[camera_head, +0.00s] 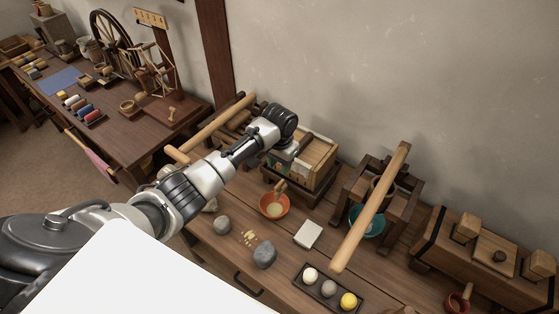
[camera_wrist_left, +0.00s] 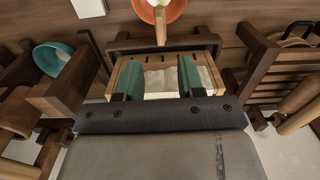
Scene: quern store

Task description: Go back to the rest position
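My left arm reaches in from the left in the head view, and its gripper (camera_head: 283,157) is over a wooden box (camera_head: 318,158) at the back of the bench. In the left wrist view the two green fingers (camera_wrist_left: 160,78) stand well apart with nothing between them. Below them is the open box (camera_wrist_left: 208,52) with pale material inside. In the head view the fingertips are mostly hidden by the wrist, so I cannot tell whether they touch the box. My right gripper is not in view.
An orange bowl (camera_head: 274,210) with a wooden-handled tool is in front of the box. A wooden frame (camera_head: 405,190) with a long pole and teal bowl (camera_head: 366,226) stands right. A white block (camera_head: 308,235), stones and a dark tray (camera_head: 316,291) lie near the front.

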